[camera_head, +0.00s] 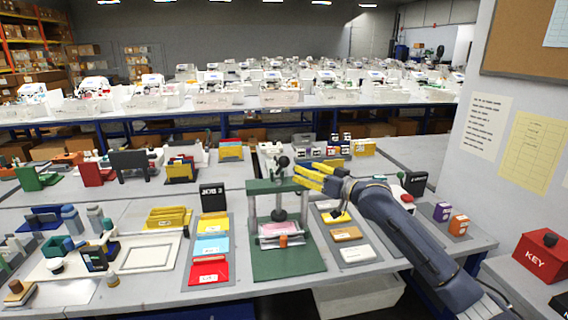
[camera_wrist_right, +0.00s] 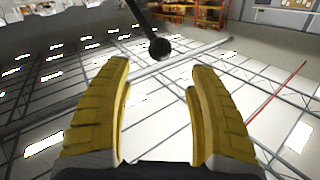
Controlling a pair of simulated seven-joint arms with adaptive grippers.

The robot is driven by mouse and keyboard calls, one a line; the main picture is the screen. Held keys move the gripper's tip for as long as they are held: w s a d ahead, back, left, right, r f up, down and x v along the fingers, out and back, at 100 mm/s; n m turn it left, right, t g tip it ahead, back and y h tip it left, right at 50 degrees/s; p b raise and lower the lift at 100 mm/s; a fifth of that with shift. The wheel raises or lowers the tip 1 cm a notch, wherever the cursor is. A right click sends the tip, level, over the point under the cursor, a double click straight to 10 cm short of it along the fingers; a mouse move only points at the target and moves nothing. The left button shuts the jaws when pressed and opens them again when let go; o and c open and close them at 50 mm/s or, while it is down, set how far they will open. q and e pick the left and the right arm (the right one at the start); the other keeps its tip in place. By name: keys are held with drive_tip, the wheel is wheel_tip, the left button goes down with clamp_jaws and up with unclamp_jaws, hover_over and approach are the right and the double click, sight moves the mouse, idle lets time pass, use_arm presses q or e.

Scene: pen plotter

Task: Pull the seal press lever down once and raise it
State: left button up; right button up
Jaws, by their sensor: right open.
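My right gripper (camera_head: 301,177) has yellow fingers, points left and is beside the lever at the press top. My left gripper is not in view.
A pink sheet (camera_head: 281,229) lies in the press. Left are coloured card trays (camera_head: 211,246) and a black JOB 2 sign (camera_head: 214,198); right is another card tray (camera_head: 347,235). A red KEY box (camera_head: 543,257) stands far right. Holders and blocks crowd the table behind.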

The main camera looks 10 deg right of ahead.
sight(288, 163)
drive_tip(key=x, duration=1)
drive_tip(key=shift+w+a, duration=0.1)
drive_tip(key=shift+a, duration=0.05)
clamp_jaws()
idle(0.4)
